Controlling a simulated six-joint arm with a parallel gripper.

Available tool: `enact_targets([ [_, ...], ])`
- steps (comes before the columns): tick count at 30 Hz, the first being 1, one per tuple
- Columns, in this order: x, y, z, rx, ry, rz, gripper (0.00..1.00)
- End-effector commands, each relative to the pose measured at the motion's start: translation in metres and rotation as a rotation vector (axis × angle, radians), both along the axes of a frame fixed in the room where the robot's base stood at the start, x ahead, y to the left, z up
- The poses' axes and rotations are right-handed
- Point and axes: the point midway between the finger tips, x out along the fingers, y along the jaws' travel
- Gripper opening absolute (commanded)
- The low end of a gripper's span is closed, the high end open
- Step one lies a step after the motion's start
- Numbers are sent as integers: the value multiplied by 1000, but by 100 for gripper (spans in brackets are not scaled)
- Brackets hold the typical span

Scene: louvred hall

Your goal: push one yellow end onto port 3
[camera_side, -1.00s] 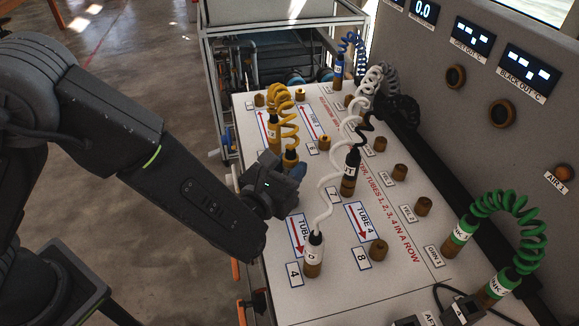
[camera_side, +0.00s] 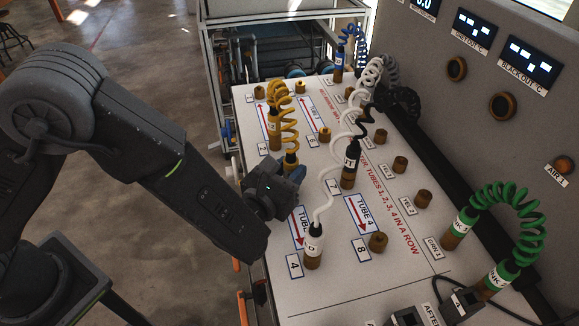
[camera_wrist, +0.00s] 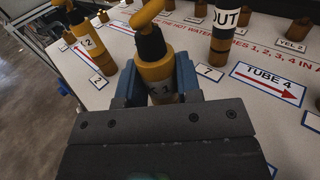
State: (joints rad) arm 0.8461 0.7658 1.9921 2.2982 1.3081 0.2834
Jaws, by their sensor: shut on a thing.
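My gripper (camera_wrist: 158,85) is shut on one yellow end (camera_wrist: 158,72), its blue fingers on either side of it; the end looks upright. In the side view my gripper (camera_side: 285,185) hides the lower part of this yellow end (camera_side: 291,161). Port 3 and its number plate are hidden behind my gripper, so I cannot tell whether the end touches the port. The other yellow end (camera_side: 274,133) stands on port 2, left of the held one in the wrist view (camera_wrist: 88,45). A yellow coil (camera_side: 289,117) joins the two ends.
A white end (camera_side: 313,245) stands at port 4, nearer the camera. A black OUT end (camera_side: 350,165) stands beside the 7 plate (camera_side: 333,187), close right of my gripper. Port 8 (camera_side: 378,242) is bare. White and black coils arch over the board.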

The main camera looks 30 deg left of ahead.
Motion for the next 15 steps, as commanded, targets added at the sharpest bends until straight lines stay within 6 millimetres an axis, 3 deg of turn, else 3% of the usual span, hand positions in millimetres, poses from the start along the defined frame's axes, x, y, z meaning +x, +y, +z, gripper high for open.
enact_targets([
  [6, 0, 0, 0, -1, -1, 0, 0],
  [7, 0, 0, 0, -1, -1, 0, 33],
  [15, 0, 0, 0, 0, 0, 0, 59],
])
